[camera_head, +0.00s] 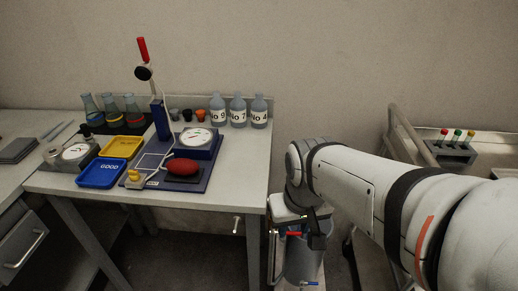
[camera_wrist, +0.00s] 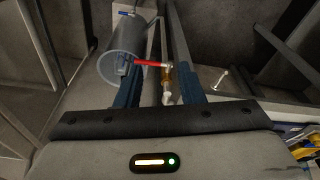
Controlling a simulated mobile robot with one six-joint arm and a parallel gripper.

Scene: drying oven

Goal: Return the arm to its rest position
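My arm comes in from the right in the head view and bends down at the right end of the bench. My gripper (camera_head: 297,240) points down beside the bench, just above a grey cylinder (camera_head: 302,262). In the wrist view my gripper (camera_wrist: 156,60) has its two dark blue fingers apart. A red lever (camera_wrist: 150,63) on a brass fitting (camera_wrist: 167,78) shows between the fingers; I cannot tell whether they touch it. Nothing is clearly gripped. The red lever also shows in the head view (camera_head: 293,234).
The bench (camera_head: 235,185) on the left carries a blue tray (camera_head: 101,174), a yellow tray (camera_head: 121,147), flasks, several labelled bottles (camera_head: 238,111) and a dial instrument (camera_head: 197,138). A blue lever (camera_head: 310,284) sits low by the cylinder. A rack with coloured tops (camera_head: 452,153) stands at right.

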